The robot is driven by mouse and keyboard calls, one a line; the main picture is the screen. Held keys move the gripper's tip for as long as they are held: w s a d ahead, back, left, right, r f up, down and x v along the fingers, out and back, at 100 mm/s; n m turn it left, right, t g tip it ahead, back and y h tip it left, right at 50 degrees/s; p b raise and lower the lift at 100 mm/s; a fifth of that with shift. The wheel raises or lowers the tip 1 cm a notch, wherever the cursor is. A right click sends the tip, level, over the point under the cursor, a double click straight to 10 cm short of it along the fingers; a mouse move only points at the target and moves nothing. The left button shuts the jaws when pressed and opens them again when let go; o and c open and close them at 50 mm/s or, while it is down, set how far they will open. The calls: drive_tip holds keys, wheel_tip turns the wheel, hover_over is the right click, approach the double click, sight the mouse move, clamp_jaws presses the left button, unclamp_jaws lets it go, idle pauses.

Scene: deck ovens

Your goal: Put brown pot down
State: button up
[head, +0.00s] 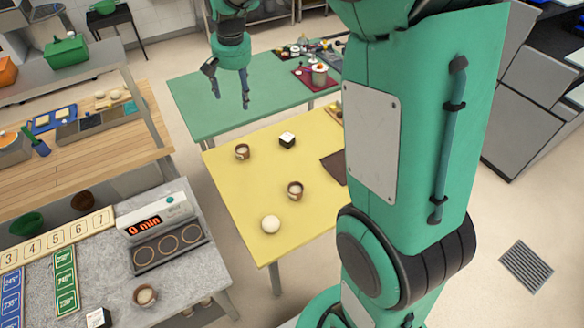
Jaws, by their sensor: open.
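My gripper (231,100) hangs fingers down at the upper middle of the head view, open, with nothing between its fingers. In the picture it overlaps the green table (190,95); its height above it is hard to tell. One small brown pot (242,152) with pale contents stands upright on the yellow table (225,195), below my gripper in the picture and apart from it. A second brown pot (295,191) stands nearer the table's middle. A third similar pot (145,296) stands on the grey counter (200,278). I cannot tell which pot the task names.
A white-topped dark cube (287,140), a pale ball (271,224) and a dark brown mat (334,168) are on the yellow table. A timer device (155,216) showing "0 min" sits on the grey counter. My arm hides the yellow table's right side. Its left part has free room.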

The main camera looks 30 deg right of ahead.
drive_tip(key=s+a+r+n+t, duration=0.1)
drive_tip(key=s+r, duration=0.2)
drive_tip(key=s, duration=0.6)
drive_tip(key=s+a+r+n+t, duration=0.1)
drive_tip(key=s+r, duration=0.2)
drive_tip(key=s, duration=0.7)
drive_tip(key=s+a+r+n, duration=0.1)
drive_tip(key=s+r, duration=0.2)
drive_tip(key=s, duration=0.6)
drive_tip(key=s+f+n+t, duration=0.1)
drive_tip(key=s+f, duration=0.1)
drive_tip(key=s, duration=0.9)
drive_tip(key=shift+a+f+n, duration=0.2)
drive_tip(key=shift+f+n, duration=0.1)
drive_tip(key=shift+f, duration=0.05)
drive_tip(key=shift+f, duration=0.1)
wheel_tip(320, 180, down, 8)
drive_tip(key=b, duration=0.8)
